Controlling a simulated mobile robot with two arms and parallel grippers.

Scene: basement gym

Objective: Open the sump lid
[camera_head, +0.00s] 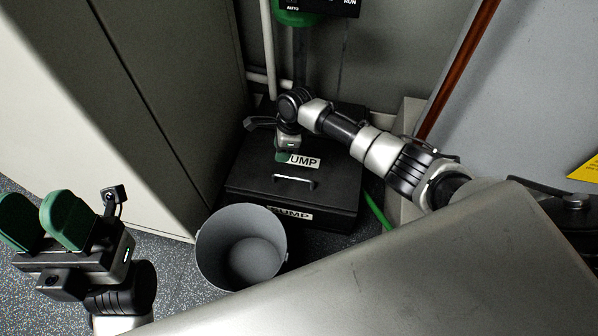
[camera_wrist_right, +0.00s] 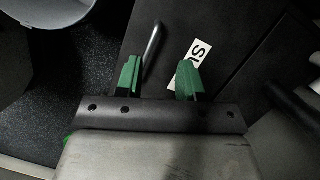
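The sump lid (camera_head: 250,165) is a black panel on top of a low dark box, with a white label reading "UMP" in part. It lies flat and looks closed. Its silver bar handle (camera_head: 296,180) is near the front edge; in the right wrist view the handle (camera_wrist_right: 153,42) lies beyond the fingertips, between their lines. My right gripper (camera_head: 283,156) is over the lid, behind the handle and covering part of the label. Its green fingers (camera_wrist_right: 158,72) are apart with nothing between them. My left gripper (camera_head: 42,218) is at the far left, open and empty, away from the lid.
A grey bucket (camera_head: 210,255) stands on the speckled floor in front of the box. A tall cabinet (camera_head: 165,85) is close on the left. A wall with pipes (camera_head: 268,50) rises behind. A green hose (camera_head: 378,211) runs at the right of the box.

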